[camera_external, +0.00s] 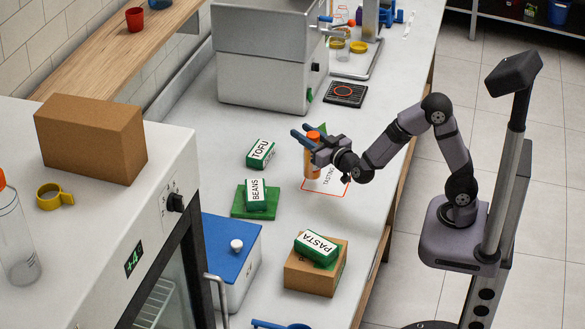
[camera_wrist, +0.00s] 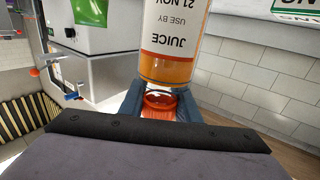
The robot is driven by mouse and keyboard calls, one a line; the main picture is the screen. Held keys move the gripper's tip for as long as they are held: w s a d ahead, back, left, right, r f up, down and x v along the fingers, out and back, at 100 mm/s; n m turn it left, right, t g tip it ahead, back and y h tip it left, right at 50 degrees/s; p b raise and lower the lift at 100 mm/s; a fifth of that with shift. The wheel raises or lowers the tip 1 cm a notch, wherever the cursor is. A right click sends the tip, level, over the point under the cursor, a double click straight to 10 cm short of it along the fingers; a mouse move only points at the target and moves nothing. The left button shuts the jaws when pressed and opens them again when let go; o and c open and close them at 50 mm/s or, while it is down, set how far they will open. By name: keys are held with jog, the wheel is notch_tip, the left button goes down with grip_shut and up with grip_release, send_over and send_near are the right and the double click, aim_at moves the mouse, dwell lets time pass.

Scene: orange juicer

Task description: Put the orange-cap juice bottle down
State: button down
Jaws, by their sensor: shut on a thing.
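The juice bottle (camera_external: 312,160) is upright, with orange juice inside and an orange cap at its top. My gripper (camera_external: 306,137) is shut around it at the cap and neck. In the wrist view the bottle (camera_wrist: 172,40) appears upside down, with its "JUICE USE BY 21 NOV" label facing the camera. The gripper fingers (camera_wrist: 158,104) stand on both sides of the orange cap. The bottle is at the red-outlined "TASTING" area (camera_external: 326,189) on the counter. I cannot tell whether its base touches the surface.
TOFU (camera_external: 261,153) and BEANS (camera_external: 256,193) packs are to the left, BEANS on a green board. A black mat (camera_external: 344,94) and a grey machine (camera_external: 262,60) stand behind.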

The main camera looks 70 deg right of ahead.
jog(key=shift+f, duration=1.7)
jog(key=shift+f+b, duration=0.1)
jog(key=shift+b, duration=0.2)
jog(key=c, duration=1.3)
grip_release()
jog(key=shift+f, duration=0.1)
jog(key=shift+c, duration=0.2)
jog(key=b+v, duration=0.6)
jog(key=v, duration=0.6)
